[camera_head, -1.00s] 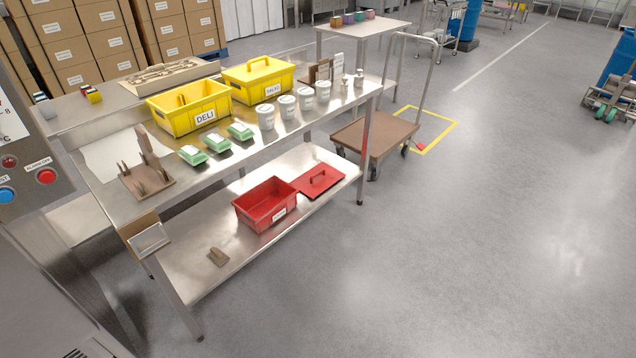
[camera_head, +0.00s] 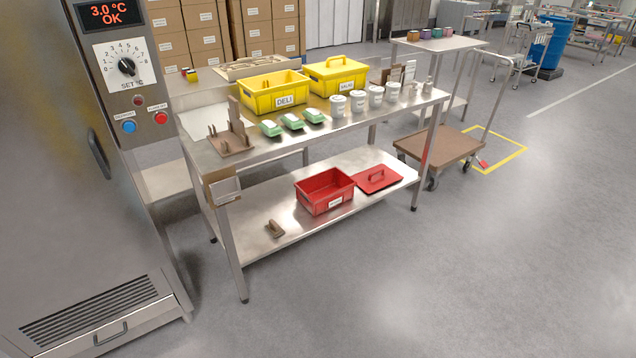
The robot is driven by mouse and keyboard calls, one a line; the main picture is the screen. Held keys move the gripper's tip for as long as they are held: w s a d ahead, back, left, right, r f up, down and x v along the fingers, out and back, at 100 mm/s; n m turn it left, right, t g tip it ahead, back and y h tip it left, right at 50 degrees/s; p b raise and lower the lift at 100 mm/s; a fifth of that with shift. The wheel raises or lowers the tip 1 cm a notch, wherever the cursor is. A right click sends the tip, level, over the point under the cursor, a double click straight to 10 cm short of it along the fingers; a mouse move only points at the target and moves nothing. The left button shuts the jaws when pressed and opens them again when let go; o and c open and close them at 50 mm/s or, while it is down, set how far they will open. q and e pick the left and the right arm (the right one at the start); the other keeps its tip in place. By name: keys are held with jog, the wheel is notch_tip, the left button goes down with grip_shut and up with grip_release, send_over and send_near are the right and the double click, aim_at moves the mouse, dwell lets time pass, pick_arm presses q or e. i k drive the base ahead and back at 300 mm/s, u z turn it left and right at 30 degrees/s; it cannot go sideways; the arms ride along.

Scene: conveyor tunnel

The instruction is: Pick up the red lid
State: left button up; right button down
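The red lid (camera_head: 384,180) is a flat red plate with a raised handle on top. It lies on the lower shelf (camera_head: 300,232) of the steel table, toward its right end. An open red bin (camera_head: 325,191) with a white label stands just to the left of the lid. The lid is apart from my body, and neither of my grippers shows in the head view.
On the steel tabletop stand yellow bins (camera_head: 273,94), white tubs (camera_head: 357,101), green packs (camera_head: 292,121) and a brown rack (camera_head: 231,138). A steel cabinet (camera_head: 75,190) is at left. A brown cart (camera_head: 440,148) stands right of the table. The floor in front is clear.

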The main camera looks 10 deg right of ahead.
aim_at(379, 176)
jog(key=z, duration=0.45)
jog(key=i, duration=0.65)
jog(key=z, duration=1.35)
jog(key=i, duration=2)
jog(key=z, duration=0.25)
jog(key=i, duration=2)
jog(key=u, duration=1.25)
jog(key=i, duration=1.1)
jog(key=u, duration=1.55)
jog(key=i, duration=0.3)
jog(key=u, duration=0.15)
